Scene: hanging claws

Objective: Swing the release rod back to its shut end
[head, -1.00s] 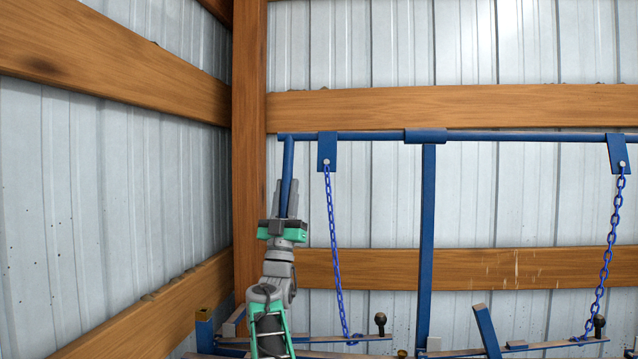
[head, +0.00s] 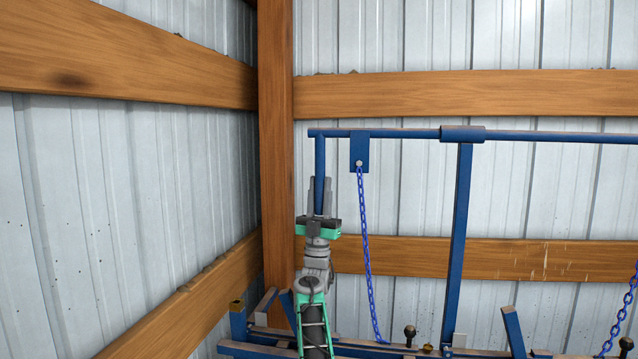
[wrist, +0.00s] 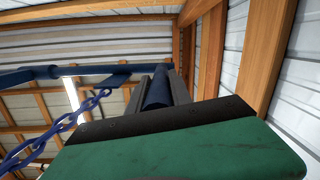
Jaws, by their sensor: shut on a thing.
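The release rod is a blue horizontal bar (head: 395,133) near the top of a blue frame, with a short blue handle (head: 320,160) hanging down from its left end. My gripper (head: 319,197) is shut on the lower part of this handle, one grey finger on each side. In the wrist view the handle (wrist: 157,92) lies between the fingers, and the rod (wrist: 60,72) runs off to the left. A blue plate (head: 359,152) on the rod holds a blue chain (head: 367,250) that hangs down. The handle looks close to vertical in the head view.
A blue post (head: 459,240) carries the rod through a sleeve. Below are blue frame bars and black knobs (head: 410,331). A wooden corner post (head: 276,180), wooden rails and metal walls stand close behind and left of my arm.

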